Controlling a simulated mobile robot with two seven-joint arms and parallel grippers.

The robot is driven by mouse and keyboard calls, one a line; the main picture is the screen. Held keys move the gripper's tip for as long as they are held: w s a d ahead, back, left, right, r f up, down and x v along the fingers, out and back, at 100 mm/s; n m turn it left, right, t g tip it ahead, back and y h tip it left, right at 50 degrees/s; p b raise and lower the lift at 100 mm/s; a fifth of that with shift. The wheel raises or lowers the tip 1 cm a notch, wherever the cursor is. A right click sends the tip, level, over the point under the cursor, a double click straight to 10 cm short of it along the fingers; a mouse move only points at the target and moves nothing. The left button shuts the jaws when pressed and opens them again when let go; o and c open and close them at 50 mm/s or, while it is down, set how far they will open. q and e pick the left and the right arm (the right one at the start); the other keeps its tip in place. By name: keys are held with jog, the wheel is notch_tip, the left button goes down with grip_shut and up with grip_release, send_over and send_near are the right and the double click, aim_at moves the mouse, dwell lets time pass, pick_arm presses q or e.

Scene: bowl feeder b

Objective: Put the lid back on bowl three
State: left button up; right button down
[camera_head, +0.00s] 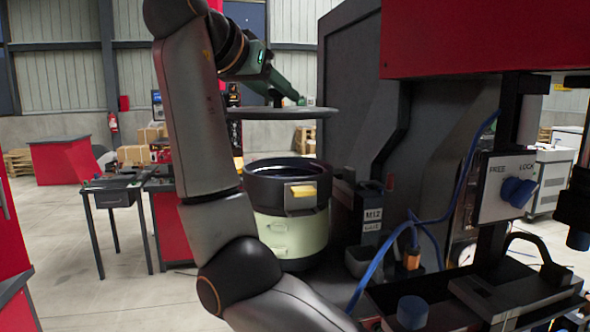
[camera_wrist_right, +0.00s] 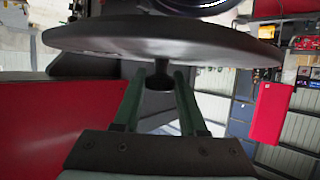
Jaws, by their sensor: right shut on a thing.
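My right gripper (camera_head: 277,97) is shut on the knob of a dark round lid (camera_head: 283,113). In the right wrist view the two green fingers of the gripper (camera_wrist_right: 159,82) close on the knob, and the lid (camera_wrist_right: 160,38) spreads across the picture. The lid is held roughly level, above and apart from an open bowl with a black rim (camera_head: 262,185), a yellow latch and a pale green body. I see no number on this bowl. A dark round rim (camera_wrist_right: 195,6) shows at the top of the wrist view, partly hidden by the lid. My left gripper is not in view.
A dark grey machine housing (camera_head: 345,75) stands close to the right of the bowl. A small bin labelled M12 (camera_head: 372,216) sits beside it. Blue hoses (camera_head: 465,170) and a FREE/LOCK switch panel (camera_head: 507,187) are at the right. Open floor (camera_head: 110,295) lies left.

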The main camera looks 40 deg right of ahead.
jog(key=shift+s+d+r, duration=0.15)
jog(key=shift+r, duration=0.1)
jog(key=w+d+f+p, duration=0.1)
jog(key=w+d, duration=0.1)
jog(key=w+d+f, duration=0.1)
jog(key=w+d, duration=0.1)
jog(key=w+d+f+p, duration=0.1)
jog(key=w+d, duration=0.1)
jog(key=shift+d+f+p, duration=0.3)
jog(key=w+d+f, duration=0.1)
jog(key=f, duration=0.2)
jog(key=w+d+f, duration=0.1)
jog(key=f, duration=0.2)
jog(key=w+d+f+p, duration=0.1)
jog(key=f, duration=0.2)
jog(key=shift+w+d+f, duration=0.1)
jog(key=shift+w+d, duration=0.1)
jog(key=shift+d, duration=0.1)
jog(key=shift+f, duration=0.2)
jog(key=shift+c, duration=2.3)
grip_release()
